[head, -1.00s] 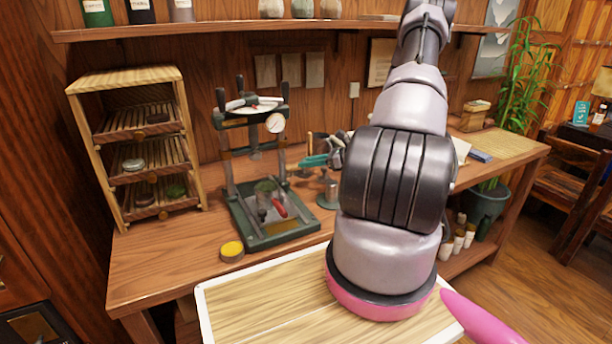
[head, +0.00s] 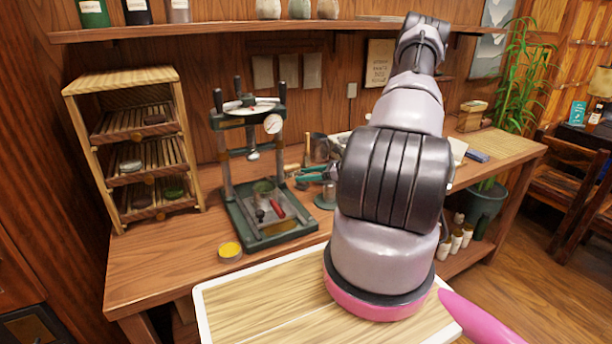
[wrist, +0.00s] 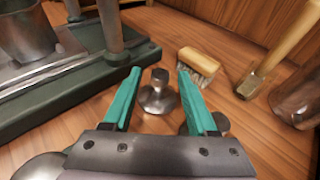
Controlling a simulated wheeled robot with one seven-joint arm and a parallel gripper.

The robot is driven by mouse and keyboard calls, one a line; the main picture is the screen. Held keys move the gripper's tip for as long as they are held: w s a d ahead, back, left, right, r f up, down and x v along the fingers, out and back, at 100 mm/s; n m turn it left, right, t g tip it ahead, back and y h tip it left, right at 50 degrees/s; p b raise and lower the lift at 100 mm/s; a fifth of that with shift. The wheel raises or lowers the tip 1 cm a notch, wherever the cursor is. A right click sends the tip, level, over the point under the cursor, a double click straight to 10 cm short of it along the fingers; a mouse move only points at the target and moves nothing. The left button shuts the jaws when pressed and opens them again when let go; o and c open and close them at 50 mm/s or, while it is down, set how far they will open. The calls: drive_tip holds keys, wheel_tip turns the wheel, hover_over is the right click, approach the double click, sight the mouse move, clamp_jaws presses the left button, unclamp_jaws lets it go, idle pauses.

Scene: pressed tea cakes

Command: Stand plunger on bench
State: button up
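The plunger (wrist: 158,94), a small metal piece with a wide round foot and a narrow knob on top, stands upright on the wooden bench (wrist: 146,22) in the wrist view. My gripper (wrist: 158,72), with teal fingers, is open around the line to it, one finger to each side. The plunger appears just beyond the fingers, with bare gaps on both sides. In the head view my gripper (head: 313,173) is low over the bench, right of the press, partly hidden by my arm. I cannot make out the plunger clearly there.
The green press (head: 268,222) stands close on the left; its base (wrist: 60,95) is beside my left finger.

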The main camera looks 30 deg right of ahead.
drive_tip(key=shift+r, duration=0.15)
drive_tip(key=shift+s+d+r, duration=0.15)
drive_tip(key=shift+s+d, duration=0.1)
drive_tip(key=v, duration=1.1)
drive_tip(key=shift+s+d, duration=0.1)
drive_tip(key=s+a+r+n+g+h, duration=0.2)
drive_tip(key=a+r+n+g, duration=0.2)
drive_tip(key=a+r+n, duration=0.5)
drive_tip(key=s+a+r+n+g+h, duration=0.1)
drive_tip(key=a+r+n+g, duration=0.35)
drive_tip(key=r, duration=0.85)
drive_tip(key=s+a+r+n+t+h, duration=0.2)
drive_tip(key=s+a+r+n, duration=0.2)
drive_tip(key=s+r, duration=0.4)
drive_tip(key=s+a+r+n+t+h, duration=0.3)
drive_tip(key=s+a+r+n, duration=0.2)
drive_tip(key=s+r, duration=0.3)
drive_tip(key=shift+a+r+t+h, duration=0.3)
drive_tip(key=shift+a+r+t, duration=0.1)
drive_tip(key=shift+a, duration=0.45)
